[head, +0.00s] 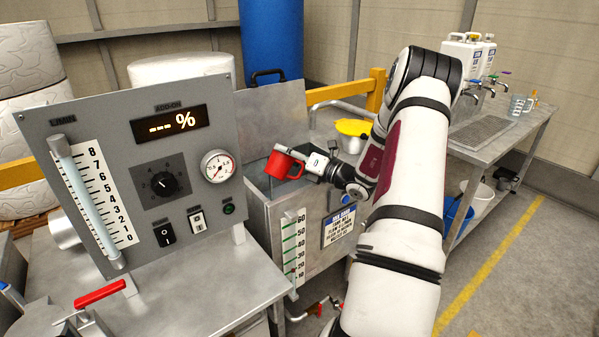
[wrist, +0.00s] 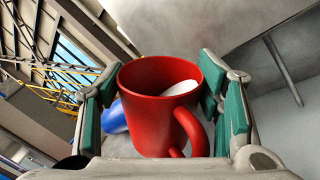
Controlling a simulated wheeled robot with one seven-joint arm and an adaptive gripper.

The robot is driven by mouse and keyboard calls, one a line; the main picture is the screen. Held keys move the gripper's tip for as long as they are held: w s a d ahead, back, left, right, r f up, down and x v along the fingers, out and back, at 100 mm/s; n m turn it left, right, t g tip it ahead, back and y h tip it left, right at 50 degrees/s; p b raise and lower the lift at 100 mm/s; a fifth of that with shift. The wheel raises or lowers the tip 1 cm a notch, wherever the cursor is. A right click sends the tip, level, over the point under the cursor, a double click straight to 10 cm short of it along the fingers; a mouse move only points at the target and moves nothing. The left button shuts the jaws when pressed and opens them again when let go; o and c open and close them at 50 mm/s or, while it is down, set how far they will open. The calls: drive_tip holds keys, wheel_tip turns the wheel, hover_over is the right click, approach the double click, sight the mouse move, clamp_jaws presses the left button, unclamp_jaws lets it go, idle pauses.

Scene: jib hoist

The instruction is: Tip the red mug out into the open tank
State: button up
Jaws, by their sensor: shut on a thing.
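The red mug (head: 283,167) is over the open tank (head: 262,205) in the head view, above its opening and in front of its raised lid (head: 275,110). My gripper (head: 292,157) is shut on the mug, coming from the right. In the wrist view the mug (wrist: 150,120) sits between the green finger pads, with its handle towards the camera. Something white (wrist: 181,88) shows inside its rim. The mug looks near upright, perhaps slightly tilted; the exact tilt is hard to tell. The tank's inside is mostly hidden behind the panel, the mug and my gripper.
A grey control panel (head: 200,131) stands left of the tank. A scale (head: 293,245) and a blue-white sign (head: 339,227) are on the tank's front. A metal bench (head: 482,138) with white containers stands at right.

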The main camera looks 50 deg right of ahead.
drive_tip(key=shift+d+f+m, duration=0.3)
drive_tip(key=shift+f+m, duration=0.2)
drive_tip(key=shift+m, duration=0.6)
drive_tip(key=shift+d+r+m+t+h+p, duration=0.2)
drive_tip(key=shift+m+p, duration=0.3)
drive_tip(key=shift+m, duration=0.45)
drive_tip(key=shift+d+r+m+t+h+p, duration=0.15)
drive_tip(key=shift+d+m+h+p, duration=0.25)
drive_tip(key=shift+m, duration=0.55)
idle(0.5)
drive_tip(key=shift+d+r+m+p, duration=0.1)
drive_tip(key=shift+d+m+p, duration=0.5)
drive_tip(key=shift+m, duration=0.3)
drive_tip(key=shift+d+m+h+p, duration=0.3)
drive_tip(key=shift+m+p, duration=0.2)
drive_tip(key=shift+m, duration=0.5)
drive_tip(key=shift+d+m+h+p, duration=0.25)
drive_tip(key=shift+m+p, duration=0.3)
drive_tip(key=shift+m, duration=0.45)
drive_tip(key=shift+d+m+h+p, duration=0.3)
drive_tip(key=shift+m+p, duration=0.2)
drive_tip(key=shift+m, duration=0.5)
idle(0.6)
